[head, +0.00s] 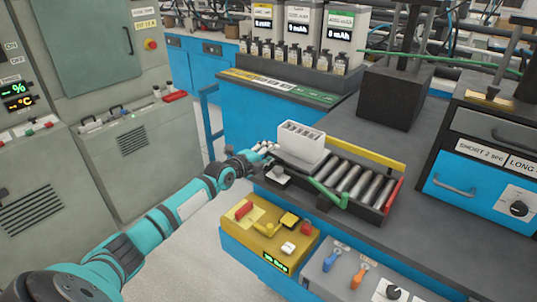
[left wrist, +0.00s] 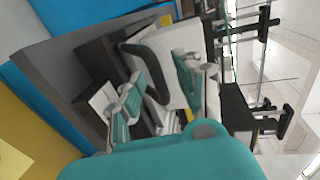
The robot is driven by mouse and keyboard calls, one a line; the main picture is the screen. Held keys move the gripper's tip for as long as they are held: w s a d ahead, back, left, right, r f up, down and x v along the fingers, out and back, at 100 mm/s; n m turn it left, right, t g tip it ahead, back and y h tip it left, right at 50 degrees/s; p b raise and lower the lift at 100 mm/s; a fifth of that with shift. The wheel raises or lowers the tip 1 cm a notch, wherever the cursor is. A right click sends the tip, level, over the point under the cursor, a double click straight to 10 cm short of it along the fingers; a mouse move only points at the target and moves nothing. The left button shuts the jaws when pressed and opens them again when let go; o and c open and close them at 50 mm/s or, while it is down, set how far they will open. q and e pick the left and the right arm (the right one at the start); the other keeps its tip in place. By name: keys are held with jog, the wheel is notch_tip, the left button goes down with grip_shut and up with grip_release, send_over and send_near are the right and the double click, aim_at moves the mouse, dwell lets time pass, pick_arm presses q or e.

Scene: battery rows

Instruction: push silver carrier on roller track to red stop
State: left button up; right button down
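The silver carrier (head: 300,145), a pale box with slots in its top, stands upright at the left end of the roller track (head: 345,178). Bare grey rollers lie to its right, and the red stop (head: 393,197) is at the track's right end. My left gripper (head: 268,153) is just left of the carrier, at the track's left end; I cannot tell whether it touches. In the left wrist view its teal fingers (left wrist: 158,92) are apart, with a pale surface, probably the carrier, beyond them. My right gripper is not in view.
A green lever (head: 328,193) sits at the track's front side, and a yellow rail (head: 365,153) runs along its back. A yellow control box (head: 265,232) is in front. A dark block (head: 392,97) stands behind. The grey bench right of the track is clear.

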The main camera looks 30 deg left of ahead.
pick_arm(q)
grip_shut()
dwell(0.3)
